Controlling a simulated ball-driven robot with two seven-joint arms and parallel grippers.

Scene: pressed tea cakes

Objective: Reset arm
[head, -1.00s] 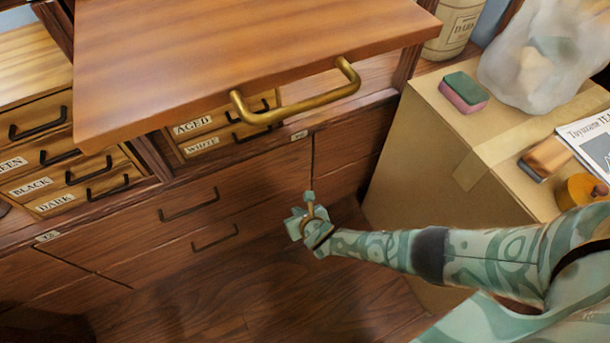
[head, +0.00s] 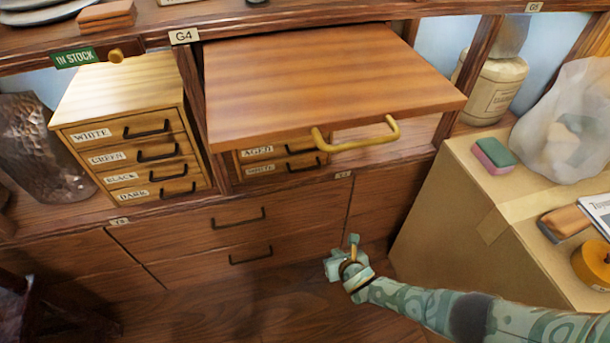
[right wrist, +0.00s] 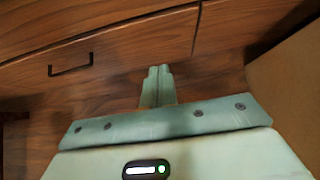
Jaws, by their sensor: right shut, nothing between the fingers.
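My right gripper (head: 345,258) is low in the head view, in front of the lower wooden drawers and left of the cardboard box. It is shut and empty. In the right wrist view its closed fingers (right wrist: 158,85) meet, with the dark wood front beyond them. My right arm (head: 430,305) comes in from the lower right. My left gripper is not in view.
A wooden panel (head: 330,80) with a brass handle (head: 357,140) juts out above my right gripper. The cardboard box (head: 470,215) stands to the right, bearing a sponge (head: 493,155) and a plastic bag (head: 570,120). Lower drawers (head: 230,235) are shut.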

